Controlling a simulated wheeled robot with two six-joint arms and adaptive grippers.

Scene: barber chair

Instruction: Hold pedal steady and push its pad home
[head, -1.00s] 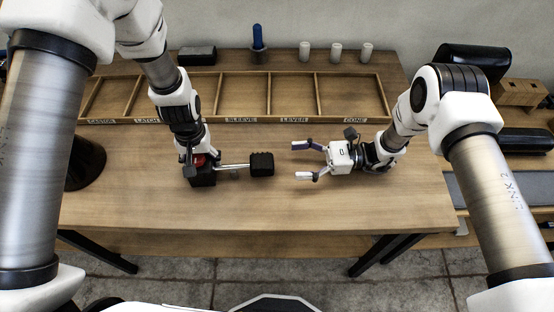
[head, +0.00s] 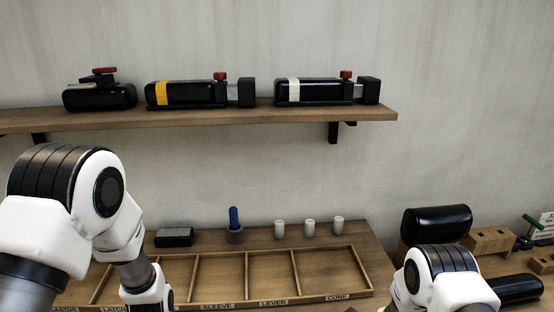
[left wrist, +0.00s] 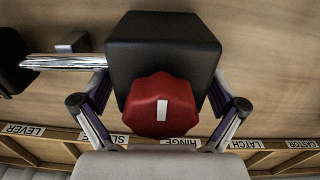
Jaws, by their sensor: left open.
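The pedal shows in the left wrist view: a black block (left wrist: 165,45) with a red knob (left wrist: 160,108) bearing a white mark, and a chrome rod (left wrist: 70,62) running left. The black pad (left wrist: 14,62) at the rod's end is cut off by the picture edge. My left gripper (left wrist: 160,92) is open, its fingers on either side of the block and knob; whether they touch it I cannot tell. The head view shows neither the pedal nor my grippers, only upper parts of both arms. My right gripper is out of view.
A divided, labelled wooden tray (head: 220,280) lies at the table's back. Behind it stand a blue peg (head: 234,218), white cylinders (head: 310,228) and a dark block (head: 174,237). A wall shelf (head: 200,118) holds three black units with red handles. A black roll (head: 437,224) is at right.

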